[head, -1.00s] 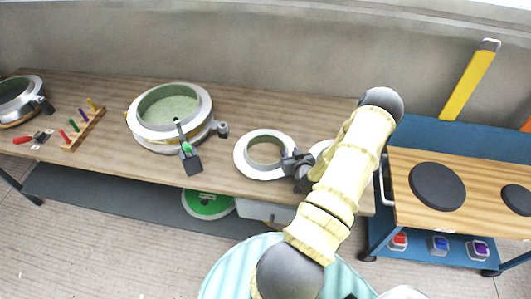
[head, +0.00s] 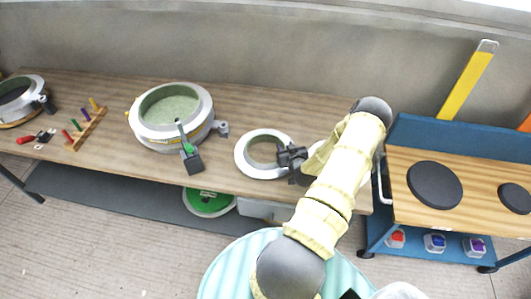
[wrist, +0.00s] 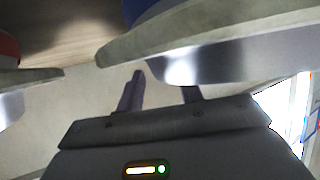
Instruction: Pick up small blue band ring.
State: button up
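In the wrist view, a ring with a blue band (wrist: 150,10) fills the top, very close. Its pale flange has a shiny metal edge (wrist: 215,68). My gripper (wrist: 162,85) is open, with its two dark fingers apart just below this flange. The flange hides the tip of the right finger; I cannot tell whether they touch. In the head view, my gripper (head: 292,158) is at the right edge of a small grey-white ring (head: 243,157) on the bench. No band colour shows on that ring there.
A ring with a red band (wrist: 8,48) is at the wrist view's left edge. In the head view, a larger ring mould (head: 139,125) with a dark clamp stands left on the bench (head: 230,100). A blue trolley (head: 480,135) stands at the right.

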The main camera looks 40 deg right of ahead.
grip_shut()
jog(key=shift+r, duration=0.1)
dwell(0.5)
notch_tip(320, 180, up, 10)
jog(key=b, duration=0.2)
dwell(0.4)
dwell(0.5)
